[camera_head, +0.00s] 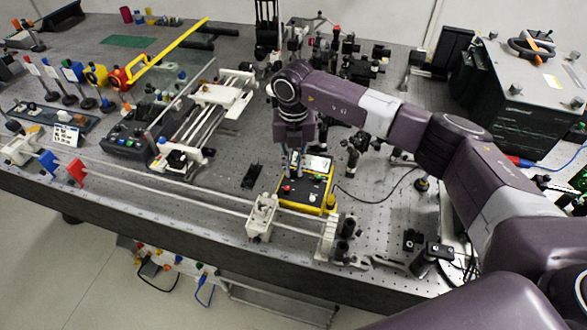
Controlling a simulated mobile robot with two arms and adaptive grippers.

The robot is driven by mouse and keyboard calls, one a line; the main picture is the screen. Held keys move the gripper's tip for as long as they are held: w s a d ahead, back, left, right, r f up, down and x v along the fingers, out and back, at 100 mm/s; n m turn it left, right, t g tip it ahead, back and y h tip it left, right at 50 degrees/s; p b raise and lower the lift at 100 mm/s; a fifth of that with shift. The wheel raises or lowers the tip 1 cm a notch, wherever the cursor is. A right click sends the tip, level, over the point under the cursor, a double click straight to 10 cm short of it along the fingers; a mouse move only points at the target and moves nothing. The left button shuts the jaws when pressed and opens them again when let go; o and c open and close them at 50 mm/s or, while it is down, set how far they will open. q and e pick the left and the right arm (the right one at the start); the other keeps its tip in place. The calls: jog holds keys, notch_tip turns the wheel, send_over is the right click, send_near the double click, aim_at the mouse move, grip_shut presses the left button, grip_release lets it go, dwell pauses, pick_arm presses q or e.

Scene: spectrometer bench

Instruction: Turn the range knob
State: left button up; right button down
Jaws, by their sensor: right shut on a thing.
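A yellow-edged box meter with a black face (318,190) lies on the bench near its front edge, with a pale display at its far side. My right arm reaches in from the right, and its gripper (285,170) points down at the left part of the meter. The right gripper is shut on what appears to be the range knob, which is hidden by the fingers. A small red spot shows on the face just below the fingertips. My left gripper is out of view.
White rail mounts (262,217) stand in front of the meter. A black cable (375,200) runs off to its right. Dense optical mounts (350,50) stand behind my arm. A long yellow bar (170,48) lies at the far left.

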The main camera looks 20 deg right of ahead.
jog(key=n+b, duration=0.5)
jog(key=shift+f, duration=0.2)
jog(key=n+b, duration=0.3)
jog(key=shift+n, duration=0.4)
jog(key=n+b, duration=0.3)
jog(key=n, duration=0.1)
jog(key=shift+r+n, duration=0.15)
jog(key=shift+n, duration=0.15)
jog(key=n+b, duration=0.1)
jog(key=n, duration=0.3)
jog(key=shift+r+n+b, duration=0.1)
jog(key=shift+n+b, duration=0.3)
jog(key=c, duration=1.9)
grip_release()
jog(key=shift+r, duration=0.1)
